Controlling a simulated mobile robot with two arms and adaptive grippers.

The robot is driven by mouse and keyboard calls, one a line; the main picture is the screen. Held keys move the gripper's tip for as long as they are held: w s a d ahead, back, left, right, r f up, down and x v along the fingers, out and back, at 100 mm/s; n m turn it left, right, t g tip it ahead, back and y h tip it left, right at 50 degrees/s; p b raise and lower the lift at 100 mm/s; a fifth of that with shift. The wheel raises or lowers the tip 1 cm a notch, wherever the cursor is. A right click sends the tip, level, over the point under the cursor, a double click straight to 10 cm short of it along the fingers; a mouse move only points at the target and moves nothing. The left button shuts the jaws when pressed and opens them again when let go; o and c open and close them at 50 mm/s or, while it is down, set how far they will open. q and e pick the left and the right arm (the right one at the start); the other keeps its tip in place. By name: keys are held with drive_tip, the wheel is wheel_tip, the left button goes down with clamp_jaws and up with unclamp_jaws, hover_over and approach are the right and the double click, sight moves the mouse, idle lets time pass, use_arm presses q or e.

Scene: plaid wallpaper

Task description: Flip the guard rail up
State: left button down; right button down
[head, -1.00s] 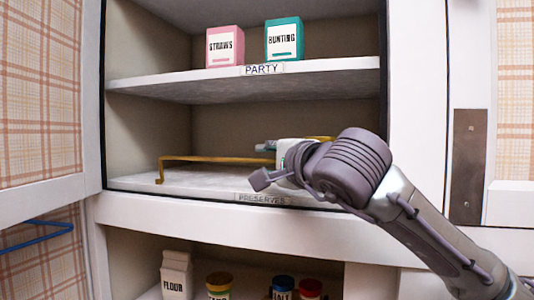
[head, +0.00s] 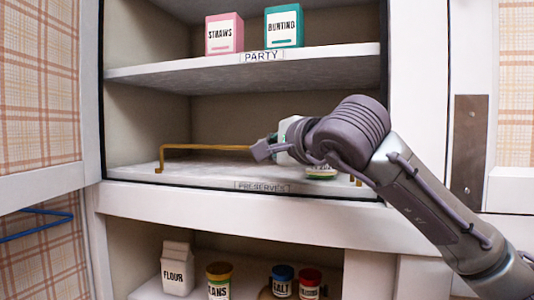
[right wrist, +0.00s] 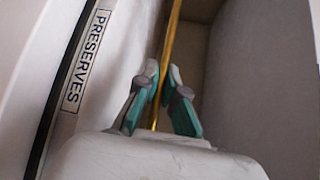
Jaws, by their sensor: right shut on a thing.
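The guard rail (head: 205,147) is a thin brass-coloured bar along the front of the shelf labelled PRESERVES. Its left post bends down to a foot on the shelf, and the bar stands above the shelf surface. My right gripper (head: 270,147) is at the bar's middle, covering part of it. In the right wrist view, the gripper (right wrist: 163,75) is shut on the rail (right wrist: 170,45), which runs between its grey and teal fingers. The right part of the rail is mostly hidden behind my arm; a bit of its right post shows. My left gripper is out of view.
Above, the PARTY shelf (head: 150,75) holds a pink straws box (head: 224,34) and a teal bunting box (head: 283,26). A flour carton (head: 177,268) and several jars stand below.

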drive_tip(key=c, duration=1.3)
unclamp_jaws()
drive_tip(key=shift+o, duration=0.2)
drive_tip(key=shift+d, duration=0.1)
drive_tip(key=v, duration=1.2)
drive_tip(key=shift+f, duration=0.1)
